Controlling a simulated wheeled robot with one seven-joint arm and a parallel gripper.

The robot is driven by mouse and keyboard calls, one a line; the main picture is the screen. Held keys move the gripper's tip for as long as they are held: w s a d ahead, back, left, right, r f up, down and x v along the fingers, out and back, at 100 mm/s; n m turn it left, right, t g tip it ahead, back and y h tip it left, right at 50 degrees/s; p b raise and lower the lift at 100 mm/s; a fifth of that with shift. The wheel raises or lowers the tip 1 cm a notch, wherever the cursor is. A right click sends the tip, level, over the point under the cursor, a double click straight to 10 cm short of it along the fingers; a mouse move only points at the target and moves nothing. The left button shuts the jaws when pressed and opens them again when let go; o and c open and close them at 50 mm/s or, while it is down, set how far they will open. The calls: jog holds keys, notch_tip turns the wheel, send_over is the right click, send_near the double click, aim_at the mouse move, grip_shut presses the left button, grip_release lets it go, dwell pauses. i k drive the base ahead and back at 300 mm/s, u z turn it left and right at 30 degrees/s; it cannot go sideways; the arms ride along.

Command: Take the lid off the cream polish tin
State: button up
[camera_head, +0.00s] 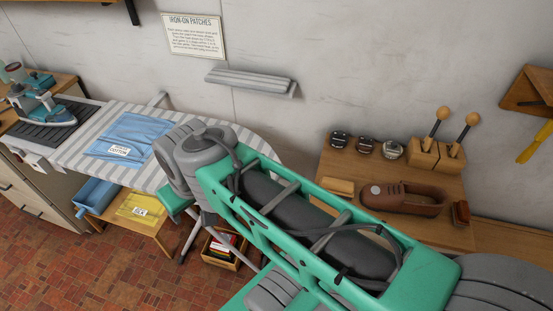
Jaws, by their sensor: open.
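Three small round polish tins stand in a row at the back left of a wooden bench. The cream polish tin (391,149) is the rightmost one, beside the wooden brush holder, and its pale top faces up. It is too small here to make out the edge of its lid. A brown tin (365,147) stands in the middle and a black tin (340,140) at the left. My green and grey arm crosses the middle and lower right of the picture. My gripper does not show.
A wooden holder (430,158) with two upright daubers stands right of the tins. A brown shoe (405,197) and a small brush (460,213) lie in front. A striped ironing board (75,150) holding blue cloth (131,137) is at left. A wall-mounted striped sleeve board (250,80) juts out.

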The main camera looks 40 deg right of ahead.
aim_at(392, 149)
jog(key=z, duration=2.45)
jog(key=k, duration=1)
jog(key=z, duration=1.1)
jog(key=i, duration=0.75)
jog(key=u, duration=0.65)
jog(key=i, duration=0.7)
jog(key=u, duration=0.85)
